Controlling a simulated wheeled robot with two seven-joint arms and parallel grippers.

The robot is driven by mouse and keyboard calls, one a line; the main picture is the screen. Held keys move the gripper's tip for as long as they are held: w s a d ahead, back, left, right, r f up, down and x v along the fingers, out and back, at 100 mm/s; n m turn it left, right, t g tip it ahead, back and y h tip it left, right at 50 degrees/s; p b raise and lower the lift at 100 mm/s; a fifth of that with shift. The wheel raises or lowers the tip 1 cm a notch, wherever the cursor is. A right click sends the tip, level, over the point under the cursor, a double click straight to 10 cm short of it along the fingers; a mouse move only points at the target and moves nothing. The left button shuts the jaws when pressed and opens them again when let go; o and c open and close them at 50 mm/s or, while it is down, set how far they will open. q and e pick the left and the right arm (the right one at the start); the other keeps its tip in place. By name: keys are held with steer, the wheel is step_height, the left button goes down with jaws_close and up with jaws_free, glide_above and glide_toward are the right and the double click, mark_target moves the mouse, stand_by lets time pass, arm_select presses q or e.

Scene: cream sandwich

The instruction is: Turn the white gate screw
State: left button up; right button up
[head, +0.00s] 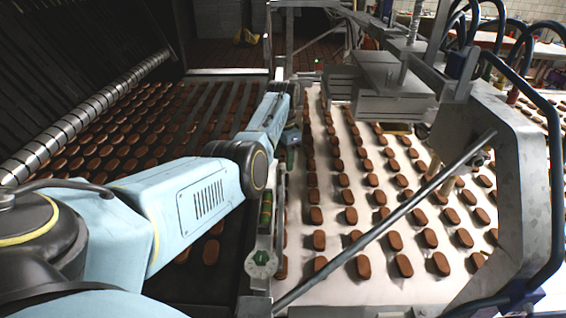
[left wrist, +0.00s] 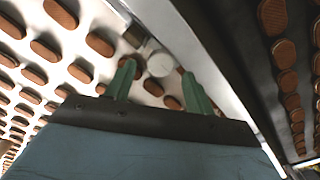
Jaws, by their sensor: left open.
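The white gate screw (left wrist: 160,65) is a round pale knob beside the metal rail in the left wrist view. My left gripper (left wrist: 158,74) is open, with its two green fingers pointing toward the screw. The screw appears between the fingertips, slightly beyond them, with gaps on both sides. I cannot tell how far beyond the fingertips it lies. In the head view my left gripper (head: 291,134) is at the divider rail between the two belts, small and partly hidden by my arm. I cannot make out the white screw there. My right gripper is not in view.
Brown biscuits lie in rows on the white belt (head: 330,285) and the dark left belt. A slanted metal rod (head: 390,218) and a machine frame (head: 515,180) stand on the right.

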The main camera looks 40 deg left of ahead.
arm_select(q)
steer(key=shift+f, duration=1.1)
steer(key=c, duration=1)
